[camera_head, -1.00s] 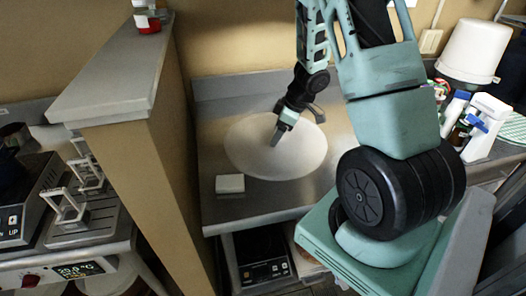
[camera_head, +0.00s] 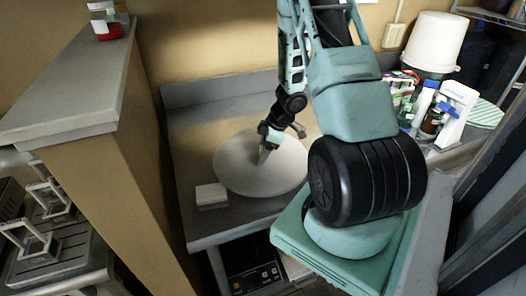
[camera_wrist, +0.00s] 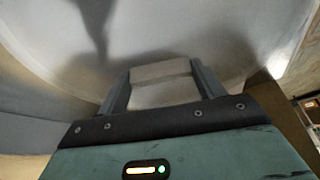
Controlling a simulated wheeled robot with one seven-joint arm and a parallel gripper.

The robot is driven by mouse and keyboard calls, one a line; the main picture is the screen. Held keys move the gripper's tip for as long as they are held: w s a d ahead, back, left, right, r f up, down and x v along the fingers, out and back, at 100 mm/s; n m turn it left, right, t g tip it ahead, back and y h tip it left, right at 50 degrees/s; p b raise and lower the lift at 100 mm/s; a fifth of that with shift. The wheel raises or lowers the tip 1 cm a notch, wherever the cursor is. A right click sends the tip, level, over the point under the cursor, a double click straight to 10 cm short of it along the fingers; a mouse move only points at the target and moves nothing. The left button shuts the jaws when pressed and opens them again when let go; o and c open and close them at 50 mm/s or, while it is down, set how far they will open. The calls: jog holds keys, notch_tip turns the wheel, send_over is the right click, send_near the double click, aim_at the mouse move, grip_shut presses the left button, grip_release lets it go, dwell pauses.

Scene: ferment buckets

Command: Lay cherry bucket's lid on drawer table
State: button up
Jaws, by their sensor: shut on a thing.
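A large round white lid (camera_head: 245,180) is at the steel table (camera_head: 190,135) in the middle of the head view. It looks roughly level; I cannot tell whether it touches the tabletop. My gripper (camera_head: 262,155) reaches down to the middle of the lid. In the wrist view, my gripper (camera_wrist: 160,84) has its two fingers on either side of a pale block-like grip (camera_wrist: 160,72), with the lid's pale surface (camera_wrist: 200,30) beyond. The gripper is shut on the lid. No bucket is clearly marked as cherry.
A small white box (camera_head: 211,196) sits on the table at the lid's front left. A tall partition (camera_head: 140,165) stands left. Bottles (camera_head: 433,120) and an upturned-looking white bucket (camera_head: 435,40) stand at right. A scale (camera_head: 255,277) sits below the tabletop.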

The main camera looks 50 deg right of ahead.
jog(key=shift+f, duration=0.25)
jog(key=shift+f, duration=0.35)
jog(key=o, duration=1.2)
jog(key=shift+c, duration=0.2)
jog(key=shift+r, duration=0.55)
jog(key=p+v, duration=0.2)
jog(key=v, duration=1)
